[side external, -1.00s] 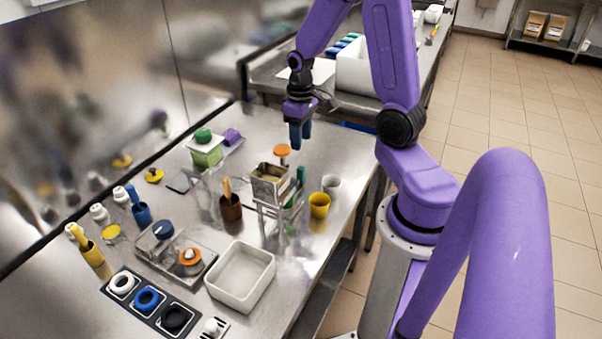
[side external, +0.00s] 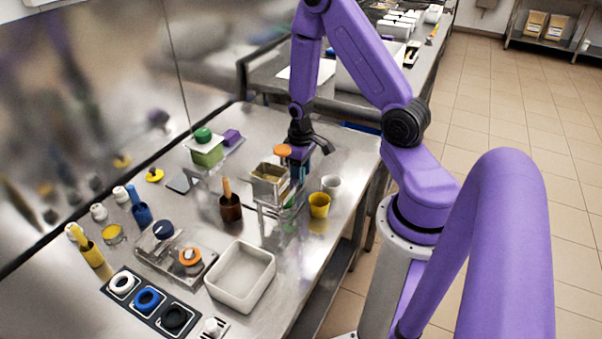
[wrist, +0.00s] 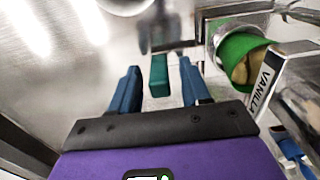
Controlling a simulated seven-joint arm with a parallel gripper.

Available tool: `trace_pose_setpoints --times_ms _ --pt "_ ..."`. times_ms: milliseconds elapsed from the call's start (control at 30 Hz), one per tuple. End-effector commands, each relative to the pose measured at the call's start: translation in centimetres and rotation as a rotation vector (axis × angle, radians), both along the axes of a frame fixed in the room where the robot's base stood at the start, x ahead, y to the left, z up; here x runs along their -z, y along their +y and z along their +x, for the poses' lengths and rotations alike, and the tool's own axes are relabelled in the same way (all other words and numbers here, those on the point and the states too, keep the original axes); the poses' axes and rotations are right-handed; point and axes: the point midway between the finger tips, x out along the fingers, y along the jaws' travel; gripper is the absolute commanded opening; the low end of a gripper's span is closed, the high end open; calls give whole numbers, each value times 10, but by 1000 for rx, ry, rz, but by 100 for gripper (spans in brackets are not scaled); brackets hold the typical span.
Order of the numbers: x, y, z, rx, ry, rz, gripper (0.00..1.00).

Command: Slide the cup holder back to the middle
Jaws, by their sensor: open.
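A metal dispenser (side external: 268,185) with an open hopper stands on the steel counter. I take the low sliding part at its base as the cup holder; in the side view it is mostly hidden by the dispenser and my gripper. A teal upright block (wrist: 159,76), apparently its handle, shows in the wrist view between my fingers, slightly ahead of them. My gripper (wrist: 160,88) is open, with one blue finger on each side of the block and visible gaps.
A yellow cup (side external: 319,206) and a white cup (side external: 331,184) stand right of the dispenser. A brown cup (side external: 231,207) with a utensil stands left. A white bin (side external: 241,277) is in front. A VANILLA label (wrist: 266,82) is close to my right finger.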

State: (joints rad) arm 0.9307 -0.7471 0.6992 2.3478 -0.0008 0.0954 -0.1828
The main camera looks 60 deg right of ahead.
Motion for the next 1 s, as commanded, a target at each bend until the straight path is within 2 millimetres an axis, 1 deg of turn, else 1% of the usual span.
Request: trace_pose_setpoints --times_ms 133,433,467,500,567,600,733,833,933,1000 --pt "6 0 0 0 0 0 47" --pt "7 0 0 0 -1 0 47" --pt "7 0 0 0 -1 0 40" --pt "7 0 0 0 -1 0 27" --pt "7 0 0 0 -1 0 8" --pt "7 0 0 0 -1 0 0" --pt "7 0 0 0 -1 0 0" --pt "7 0 7 -1 -3 -1 0" --pt "8 0 23 -1 -4 -1 0" --pt "8 0 38 -2 -5 -1 0"
